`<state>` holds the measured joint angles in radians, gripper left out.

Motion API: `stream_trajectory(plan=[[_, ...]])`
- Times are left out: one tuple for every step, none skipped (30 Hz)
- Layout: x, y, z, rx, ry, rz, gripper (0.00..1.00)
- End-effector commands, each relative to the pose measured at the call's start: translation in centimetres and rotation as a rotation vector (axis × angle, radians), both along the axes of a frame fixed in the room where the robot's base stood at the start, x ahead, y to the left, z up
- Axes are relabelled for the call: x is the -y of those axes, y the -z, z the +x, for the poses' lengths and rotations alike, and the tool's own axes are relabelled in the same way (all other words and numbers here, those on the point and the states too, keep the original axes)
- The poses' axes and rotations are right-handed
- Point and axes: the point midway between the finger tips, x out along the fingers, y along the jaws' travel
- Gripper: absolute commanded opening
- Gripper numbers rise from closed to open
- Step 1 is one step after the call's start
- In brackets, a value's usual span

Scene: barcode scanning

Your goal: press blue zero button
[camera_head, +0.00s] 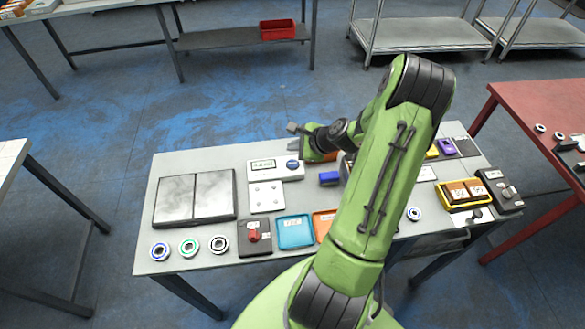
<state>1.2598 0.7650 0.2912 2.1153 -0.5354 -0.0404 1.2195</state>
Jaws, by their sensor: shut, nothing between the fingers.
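The blue zero button (293,164) is a round knob at the right end of a white display unit (264,172) with a small screen. The unit stands just right of a dark-framed scale with two grey plates (215,196). My gripper (302,149) is at the end of my green arm, just behind and above the blue button in this view. Its fingers are shut with nothing seen in them. The fingertips are small here, and I cannot tell whether they touch the button.
A white panel (267,197) lies before the display unit. Along the front are several rings, a box with a red knob (253,237), a blue tray (295,232) and an orange tray (322,224). A yellow tray (463,205) holds brown boxes at right. My arm hides the table's middle.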

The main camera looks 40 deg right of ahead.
Motion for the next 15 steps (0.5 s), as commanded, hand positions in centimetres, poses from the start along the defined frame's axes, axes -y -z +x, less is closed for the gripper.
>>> stream_trajectory(plan=[[0.0, 1.5, 0.0, 0.0, 0.001, 0.001, 0.0], [0.0, 2.0, 0.0, 0.0, 0.0, 0.0, 0.0], [0.0, 2.6, 0.0, -0.001, -0.001, 0.0, 0.0], [0.0, 3.0, 0.0, -0.001, -0.001, 0.0, 0.0], [0.0, 3.4, 0.0, -0.002, 0.0, 0.002, 0.0], [0.0, 3.9, 0.0, -0.001, -0.001, 0.002, 0.0], [0.0, 4.1, 0.0, -0.001, -0.001, 0.002, 0.0], [0.0, 4.3, 0.0, 0.0, 0.0, 0.002, 0.0], [0.0, 4.5, 0.0, 0.0, -0.001, 0.001, 0.0], [0.0, 4.6, 0.0, 0.0, -0.001, 0.001, 0.0], [0.0, 4.6, 0.0, -0.001, -0.001, 0.0, 0.0], [0.0, 4.6, 0.0, 0.0, 0.0, 0.0, 0.0], [0.0, 4.5, 0.0, 0.0, 0.0, 0.0, 0.0], [0.0, 4.5, 0.0, 0.0, -0.001, -0.001, 0.0], [0.0, 4.4, 0.0, 0.0, -0.001, -0.001, 0.0]])
